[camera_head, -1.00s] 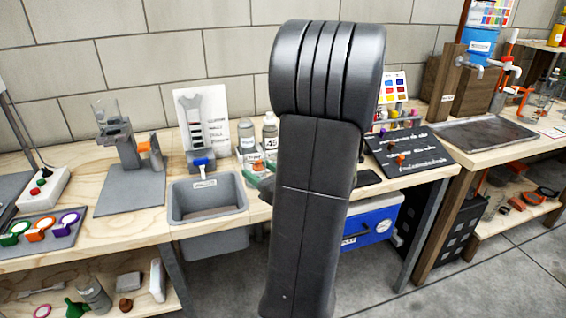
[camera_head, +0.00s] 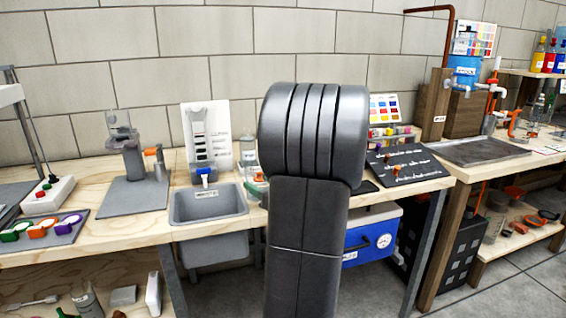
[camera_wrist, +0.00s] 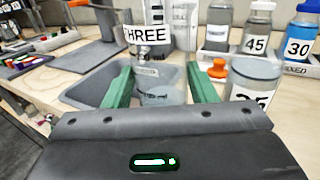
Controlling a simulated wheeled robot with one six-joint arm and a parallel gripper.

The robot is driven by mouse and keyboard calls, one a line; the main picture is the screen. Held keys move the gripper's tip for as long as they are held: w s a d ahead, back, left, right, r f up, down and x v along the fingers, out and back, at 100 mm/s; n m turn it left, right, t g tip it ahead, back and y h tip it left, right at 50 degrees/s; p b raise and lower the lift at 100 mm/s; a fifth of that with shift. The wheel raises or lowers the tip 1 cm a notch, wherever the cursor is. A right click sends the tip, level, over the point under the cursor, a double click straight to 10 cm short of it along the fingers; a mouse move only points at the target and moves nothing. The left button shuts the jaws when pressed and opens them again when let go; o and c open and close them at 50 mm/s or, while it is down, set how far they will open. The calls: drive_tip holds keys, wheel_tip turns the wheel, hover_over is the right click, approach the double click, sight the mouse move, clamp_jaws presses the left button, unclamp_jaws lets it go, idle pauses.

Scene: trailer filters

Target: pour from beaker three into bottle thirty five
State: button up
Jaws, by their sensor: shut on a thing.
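My gripper (camera_wrist: 159,72) shows in the wrist view with its two green fingers on either side of a clear beaker labelled THREE (camera_wrist: 158,92), and is shut on it. The beaker is in front of a grey basin and its contents are hard to make out. A clear bottle (camera_wrist: 257,70) stands close to the right of the right finger. Its number label is partly hidden by my gripper's body and looks like 35. In the head view my own arm hides the gripper, the beaker and this bottle.
The grey basin (camera_head: 207,203) is set in the bench front. Bottles labelled 45 (camera_wrist: 257,30) and 30 (camera_wrist: 299,40) stand behind, on the right. An orange stopper (camera_wrist: 217,68) lies near the bottle. A grey stand (camera_head: 133,160) is on the left, a dark board (camera_head: 408,166) on the right.

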drive_tip(key=shift+r+p, duration=0.15)
drive_tip(key=shift+p, duration=0.15)
drive_tip(key=shift+w+d+r+m+p, duration=0.15)
drive_tip(key=shift+r+m+p, duration=0.2)
drive_tip(key=shift+m+p, duration=0.55)
drive_tip(key=m+p, duration=0.1)
drive_tip(key=p, duration=0.1)
drive_tip(key=r+p, duration=0.1)
drive_tip(key=p, duration=0.1)
drive_tip(key=shift+w+d+m, duration=0.3)
drive_tip(key=shift+w+m, duration=0.05)
drive_tip(key=shift+m, duration=0.05)
drive_tip(key=r+m+p, duration=0.1)
drive_tip(key=m+p, duration=0.1)
drive_tip(key=p, duration=0.1)
drive_tip(key=w+d+r+m+p, duration=0.1)
drive_tip(key=m+p, duration=0.1)
drive_tip(key=p, duration=0.2)
drive_tip(key=r+m+p, duration=0.1)
drive_tip(key=m+p, duration=0.1)
drive_tip(key=p, duration=0.1)
drive_tip(key=shift+w+d+g, duration=0.15)
drive_tip(key=shift+w+g, duration=0.05)
drive_tip(key=shift+g, duration=0.1)
